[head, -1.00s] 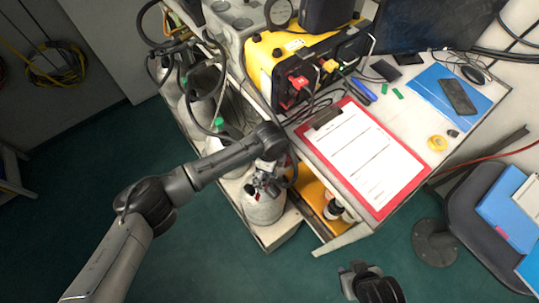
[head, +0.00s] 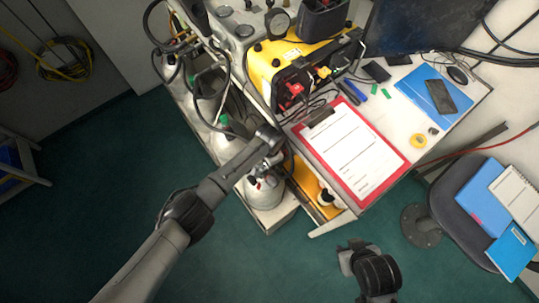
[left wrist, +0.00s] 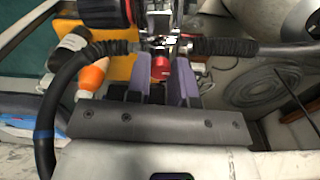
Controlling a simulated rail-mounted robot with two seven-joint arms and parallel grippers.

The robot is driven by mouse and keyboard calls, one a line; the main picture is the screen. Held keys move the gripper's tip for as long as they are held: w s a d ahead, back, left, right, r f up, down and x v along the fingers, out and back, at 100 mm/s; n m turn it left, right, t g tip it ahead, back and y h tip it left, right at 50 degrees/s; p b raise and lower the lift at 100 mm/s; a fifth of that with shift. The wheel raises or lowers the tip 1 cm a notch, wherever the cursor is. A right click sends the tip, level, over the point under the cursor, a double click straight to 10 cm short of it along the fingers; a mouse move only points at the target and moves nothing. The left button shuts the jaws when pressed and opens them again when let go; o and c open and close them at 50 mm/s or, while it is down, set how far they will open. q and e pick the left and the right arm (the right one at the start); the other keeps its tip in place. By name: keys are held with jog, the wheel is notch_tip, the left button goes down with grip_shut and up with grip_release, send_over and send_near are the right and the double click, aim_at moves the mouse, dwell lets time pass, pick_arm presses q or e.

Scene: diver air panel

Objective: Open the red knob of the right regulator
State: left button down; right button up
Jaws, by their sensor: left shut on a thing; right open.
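The red knob (left wrist: 160,68) shows in the left wrist view below the metal regulator (left wrist: 160,42). My left gripper (left wrist: 162,80) has its two purple fingers on either side of this knob and is shut on it. In the head view my left gripper (head: 273,158) is over the top of the front grey-white cylinder (head: 265,193); the arm hides much of the regulator there. How far the knob is turned cannot be told. My right gripper (head: 352,254) is open and empty above the green floor, near the bottom of the head view.
Black hoses (left wrist: 218,46) run from both sides of the regulator. More cylinders (head: 222,145) stand behind the front one. The desk holds a red clipboard (head: 403,158) and a yellow case (head: 275,65). A chair (head: 450,205) stands at right. The floor at lower left is clear.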

pick_arm(q)
jog(key=shift+n+p, duration=0.9)
jog(key=shift+n, duration=1.1)
jog(key=c, duration=1.3)
grip_release()
jog(key=shift+o, duration=0.2)
notch_tip(320, 180, up, 14)
jog(key=p, duration=0.4)
jog(key=shift+f, duration=0.1)
